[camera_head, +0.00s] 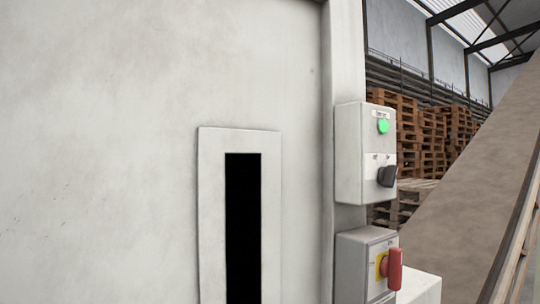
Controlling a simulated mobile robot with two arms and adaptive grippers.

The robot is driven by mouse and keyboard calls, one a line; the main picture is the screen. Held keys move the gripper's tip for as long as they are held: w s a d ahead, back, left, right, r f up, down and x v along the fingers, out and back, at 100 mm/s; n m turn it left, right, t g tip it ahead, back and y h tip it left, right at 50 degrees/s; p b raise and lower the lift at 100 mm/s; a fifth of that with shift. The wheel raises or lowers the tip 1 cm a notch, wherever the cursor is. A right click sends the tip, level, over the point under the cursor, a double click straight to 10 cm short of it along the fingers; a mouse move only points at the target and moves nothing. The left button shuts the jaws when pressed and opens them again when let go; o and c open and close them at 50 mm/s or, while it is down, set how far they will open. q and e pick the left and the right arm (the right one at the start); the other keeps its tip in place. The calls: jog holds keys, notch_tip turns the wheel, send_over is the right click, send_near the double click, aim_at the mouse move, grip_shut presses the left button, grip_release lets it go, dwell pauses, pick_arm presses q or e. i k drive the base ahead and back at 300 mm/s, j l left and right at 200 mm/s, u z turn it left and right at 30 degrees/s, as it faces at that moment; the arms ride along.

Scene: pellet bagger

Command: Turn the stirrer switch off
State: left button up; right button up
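A grey control box (350,152) is mounted on the edge of a pale machine panel, right of the middle in the head view. It has a lit green lamp (383,126) and, below it, a black rotary switch (387,176). The lettering is too small to read, so I cannot tell which control is labelled stirrer. A second box (352,262) below carries a red rotary handle (394,268) on a yellow plate. Neither of my grippers shows in this view.
The pale machine wall (110,150) fills the left, with a framed dark vertical slot (242,225). A sloping brown conveyor-like surface (465,215) rises at the right. Stacked wooden pallets (415,130) stand behind. A white block (420,288) sits beside the lower box.

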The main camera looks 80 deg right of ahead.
aim_at(386, 177)
jog(key=z, duration=0.9)
jog(key=l+z, duration=0.1)
jog(key=z, duration=0.8)
jog(key=l+z, duration=0.1)
jog(key=z, duration=0.8)
jog(key=l+z, duration=0.1)
jog(key=z, duration=0.35)
